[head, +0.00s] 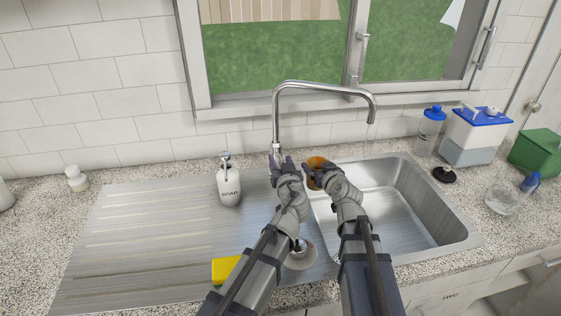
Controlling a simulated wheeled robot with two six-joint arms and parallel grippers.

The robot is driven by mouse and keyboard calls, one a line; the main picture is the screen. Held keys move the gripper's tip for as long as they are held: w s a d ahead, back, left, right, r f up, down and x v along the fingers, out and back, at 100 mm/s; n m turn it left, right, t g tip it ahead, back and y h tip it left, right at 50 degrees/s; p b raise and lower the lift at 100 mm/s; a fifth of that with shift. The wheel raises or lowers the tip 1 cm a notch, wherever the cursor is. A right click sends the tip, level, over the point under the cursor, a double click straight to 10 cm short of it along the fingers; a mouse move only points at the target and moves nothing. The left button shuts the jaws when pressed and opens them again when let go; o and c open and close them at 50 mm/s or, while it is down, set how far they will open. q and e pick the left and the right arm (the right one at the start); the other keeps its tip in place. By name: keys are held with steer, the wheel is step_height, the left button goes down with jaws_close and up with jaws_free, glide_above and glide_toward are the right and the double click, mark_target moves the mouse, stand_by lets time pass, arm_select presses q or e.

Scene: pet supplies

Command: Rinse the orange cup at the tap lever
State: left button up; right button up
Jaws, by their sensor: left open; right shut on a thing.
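The orange cup (316,162) is at the left back edge of the sink basin, partly hidden by my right gripper (318,172), which is shut on it. The chrome tap (276,112) stands behind the sink, its spout arching right and ending over the basin, to the right of the cup. My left gripper (282,163) is open at the tap's base. The tap lever is largely hidden there, and I cannot tell whether the gripper touches it. I cannot make out running water clearly.
A soap bottle (228,185) stands left of my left gripper on the ridged steel drainboard (150,230). A yellow sponge (225,269) lies in front. The basin (400,205) is open at right. A blue-capped bottle (430,135), a blue-lidded container (470,140) and a clear jug (505,198) stand right.

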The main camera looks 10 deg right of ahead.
arm_select(q)
steer(key=s+r+p, duration=0.1)
steer(key=s, duration=1.1)
steer(key=shift+r, duration=0.3)
arm_select(e)
steer(key=shift+r, duration=0.8)
arm_select(q)
steer(key=shift+w+a, duration=0.1)
steer(key=shift+a, duration=0.05)
